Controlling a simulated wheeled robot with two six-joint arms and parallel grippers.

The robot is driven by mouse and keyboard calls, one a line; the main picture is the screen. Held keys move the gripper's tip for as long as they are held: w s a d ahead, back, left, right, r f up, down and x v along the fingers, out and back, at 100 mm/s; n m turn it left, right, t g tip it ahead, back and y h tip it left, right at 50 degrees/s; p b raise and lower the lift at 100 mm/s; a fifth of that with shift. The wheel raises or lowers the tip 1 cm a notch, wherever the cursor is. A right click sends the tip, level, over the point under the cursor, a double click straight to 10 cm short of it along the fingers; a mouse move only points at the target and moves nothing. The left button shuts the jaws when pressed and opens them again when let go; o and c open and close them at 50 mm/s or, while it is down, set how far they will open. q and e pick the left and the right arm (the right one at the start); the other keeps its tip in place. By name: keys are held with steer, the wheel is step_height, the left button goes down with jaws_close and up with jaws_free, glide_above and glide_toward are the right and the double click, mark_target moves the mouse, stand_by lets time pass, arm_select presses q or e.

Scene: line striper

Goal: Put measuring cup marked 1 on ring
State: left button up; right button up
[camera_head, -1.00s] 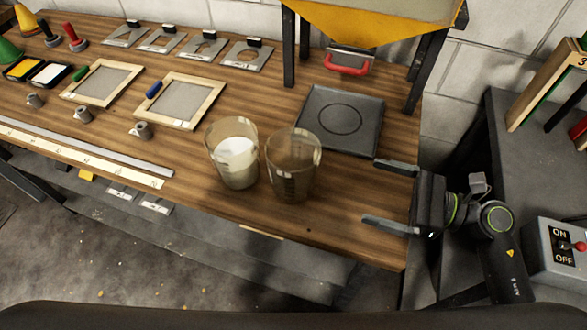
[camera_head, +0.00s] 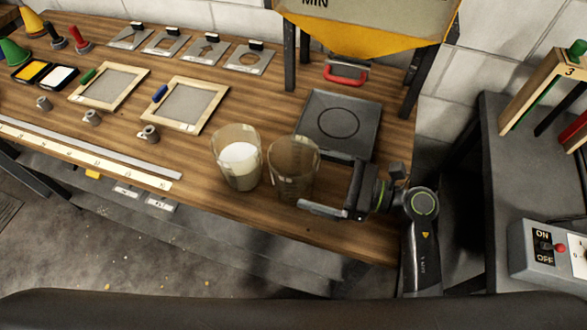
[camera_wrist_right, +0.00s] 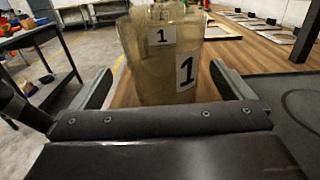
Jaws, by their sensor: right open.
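The measuring cup marked 1 (camera_head: 293,170) is clear and looks empty. It stands upright on the wooden bench, and its "1" label shows in the right wrist view (camera_wrist_right: 165,85). My right gripper (camera_head: 312,182) is open at the cup's right side. In the wrist view the cup is centred between the spread fingers (camera_wrist_right: 161,75); I cannot tell whether they touch it. In the head view the far finger is mostly hidden. The ring (camera_head: 338,123) is a thin circle on a dark square plate (camera_head: 365,145) behind the cup, with nothing on it. My left gripper is out of view.
A second cup (camera_head: 238,160) with white contents stands close to the left. A yellow hopper (camera_head: 340,38) on dark legs overhangs the plate's back, with a red handle (camera_head: 346,82) below. Framed screens (camera_head: 186,104) lie farther left. A switch box (camera_head: 548,249) stands at right.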

mark_target(273, 164)
steer(key=p+x, duration=0.1)
steer(key=x, duration=0.1)
steer(key=p+x, duration=0.1)
steer(key=x, duration=0.2)
steer(key=shift+w+d+r+p, duration=0.15)
steer(key=shift+w+p, duration=0.1)
steer(key=shift+p, duration=0.15)
steer(key=shift+w+a, duration=0.15)
steer(key=shift+a, duration=0.35)
steer(key=c, duration=1)
